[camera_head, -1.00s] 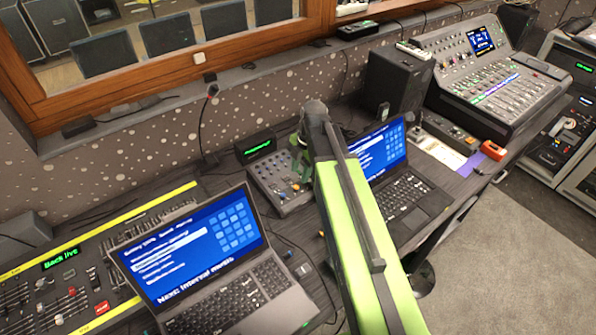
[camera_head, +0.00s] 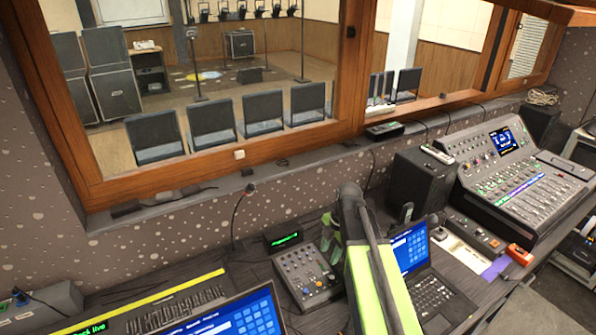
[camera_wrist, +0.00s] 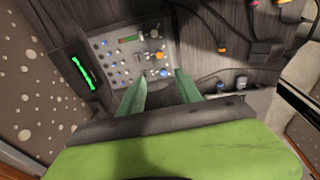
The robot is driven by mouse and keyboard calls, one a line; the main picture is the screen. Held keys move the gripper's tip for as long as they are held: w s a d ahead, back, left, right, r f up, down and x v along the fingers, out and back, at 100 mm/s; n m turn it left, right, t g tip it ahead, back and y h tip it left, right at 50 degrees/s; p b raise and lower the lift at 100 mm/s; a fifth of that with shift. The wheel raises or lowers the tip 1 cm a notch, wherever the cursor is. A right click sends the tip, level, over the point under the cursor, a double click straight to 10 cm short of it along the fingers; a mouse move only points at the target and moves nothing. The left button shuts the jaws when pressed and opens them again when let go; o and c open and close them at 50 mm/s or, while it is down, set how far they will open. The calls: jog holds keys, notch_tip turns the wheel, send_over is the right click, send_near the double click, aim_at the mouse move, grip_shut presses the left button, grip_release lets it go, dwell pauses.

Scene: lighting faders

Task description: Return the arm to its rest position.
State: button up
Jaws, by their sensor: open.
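My gripper shows in the wrist view (camera_wrist: 160,92) as two green fingers, spread apart with nothing between them. Beyond the fingertips lies a small grey mixer (camera_wrist: 135,55) with coloured knobs; I cannot tell the exact gap to it. In the head view my green arm reaches up from the bottom, and part of my gripper (camera_head: 332,240) shows beside the arm's dark end, to the right of the small mixer (camera_head: 303,275). The fingertips are hard to make out there.
Laptops stand left (camera_head: 235,315) and right (camera_head: 410,250) of the arm. A black speaker (camera_head: 420,190) and a large mixing console (camera_head: 520,175) stand at the right. A small green display (camera_head: 284,240) is behind the small mixer. A wood-framed window runs along the back.

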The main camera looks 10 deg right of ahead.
jog(key=s+a+m, duration=0.1)
jog(key=s+m, duration=0.3)
jog(key=m, duration=0.7)
jog(key=s+a+f+m+h, duration=0.1)
jog(key=s+m, duration=0.4)
jog(key=m, duration=0.6)
jog(key=shift+s+a+m+g+h+b, duration=0.25)
jog(key=shift+a+m+g+h+b, duration=0.05)
jog(key=shift+a+b, duration=0.1)
